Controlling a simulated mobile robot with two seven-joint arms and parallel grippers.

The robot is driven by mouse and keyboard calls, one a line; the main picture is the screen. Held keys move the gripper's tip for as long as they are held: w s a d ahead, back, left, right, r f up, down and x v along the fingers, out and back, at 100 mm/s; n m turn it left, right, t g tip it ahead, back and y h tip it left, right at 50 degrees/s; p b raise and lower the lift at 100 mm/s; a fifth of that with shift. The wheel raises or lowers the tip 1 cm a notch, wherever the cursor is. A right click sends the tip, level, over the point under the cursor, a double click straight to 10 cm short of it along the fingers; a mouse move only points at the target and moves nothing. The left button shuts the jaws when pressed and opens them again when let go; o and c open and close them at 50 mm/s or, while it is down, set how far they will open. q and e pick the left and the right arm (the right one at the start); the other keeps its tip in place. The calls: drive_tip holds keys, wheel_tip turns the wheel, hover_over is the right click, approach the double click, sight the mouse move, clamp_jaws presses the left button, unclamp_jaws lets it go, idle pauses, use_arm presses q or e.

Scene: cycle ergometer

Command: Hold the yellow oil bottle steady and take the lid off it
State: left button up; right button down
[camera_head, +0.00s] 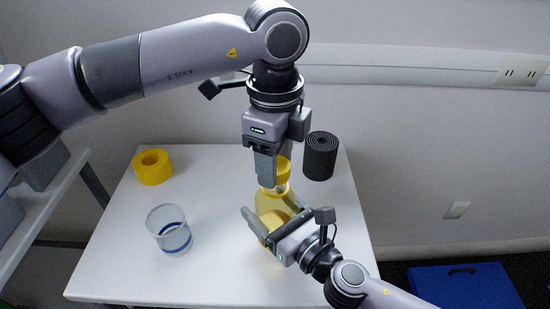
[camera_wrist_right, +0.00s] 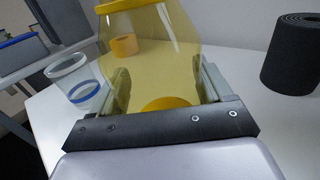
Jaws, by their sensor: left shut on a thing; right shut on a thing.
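The yellow see-through oil bottle (camera_head: 270,203) stands near the back middle of the white table. My right gripper (camera_head: 274,214) reaches in from the lower right and is shut around its body. The right wrist view shows the bottle (camera_wrist_right: 155,50) between the two fingers (camera_wrist_right: 166,85). The yellow lid (camera_head: 283,168) is at the bottle's top. My left gripper (camera_head: 278,168) comes down from above and is shut on the lid. Its near finger hides part of the lid and neck, so I cannot tell whether lid and bottle touch.
On the white table (camera_head: 215,270), a yellow tape roll (camera_head: 152,167) lies back left and a clear cup with a blue band (camera_head: 169,230) stands front left. A dark rolled mat (camera_head: 320,156) stands back right. The table's front is clear. A wall is close behind.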

use_arm(q)
drive_tip(key=shift+r, duration=2)
use_arm(e)
unclamp_jaws()
